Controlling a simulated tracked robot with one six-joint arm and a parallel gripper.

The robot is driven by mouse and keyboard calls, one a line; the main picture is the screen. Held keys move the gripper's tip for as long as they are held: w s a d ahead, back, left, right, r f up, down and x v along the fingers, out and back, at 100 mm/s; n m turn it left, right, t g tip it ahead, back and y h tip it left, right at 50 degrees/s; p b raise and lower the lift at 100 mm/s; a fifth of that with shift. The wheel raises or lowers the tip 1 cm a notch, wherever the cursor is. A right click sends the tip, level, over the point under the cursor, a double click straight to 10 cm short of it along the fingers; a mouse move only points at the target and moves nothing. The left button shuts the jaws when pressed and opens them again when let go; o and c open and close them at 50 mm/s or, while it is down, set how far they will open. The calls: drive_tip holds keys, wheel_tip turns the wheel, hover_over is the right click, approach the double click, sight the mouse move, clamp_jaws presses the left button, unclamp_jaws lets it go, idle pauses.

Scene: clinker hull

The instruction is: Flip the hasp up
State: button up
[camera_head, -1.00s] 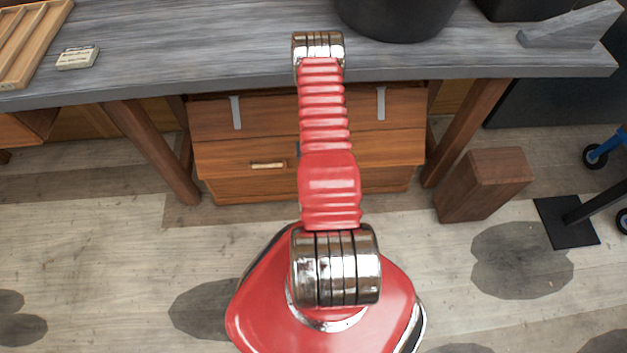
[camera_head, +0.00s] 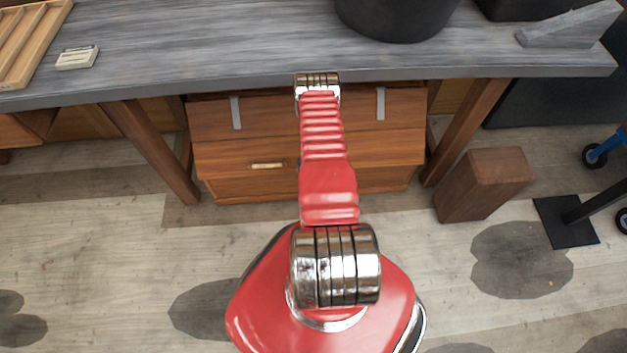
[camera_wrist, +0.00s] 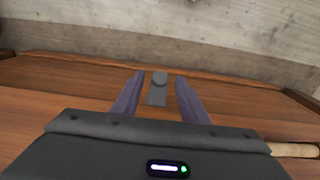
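The hasp (camera_wrist: 157,96) is a small grey plate with a rounded end, lying against the wooden chest in the wrist view. In the head view my arm hides it. The brown wooden chest (camera_head: 230,150) stands under the workbench. My gripper (camera_wrist: 160,76) is open, with one purple-grey finger on each side of the hasp. A gap shows between the hasp and each finger in the picture; I cannot tell how far above the chest the fingertips are. In the head view my gripper is hidden behind my red arm.
The grey workbench (camera_head: 200,50) overhangs the chest, close to my arm's upper joint. Bench legs stand on both sides. A wooden handle (camera_head: 268,165) sits on the chest front, and also shows in the wrist view (camera_wrist: 295,150). A wooden block (camera_head: 480,185) stands on the right.

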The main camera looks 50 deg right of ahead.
drive_tip(key=shift+f, duration=0.45)
drive_tip(key=shift+c, duration=0.5)
clamp_jaws()
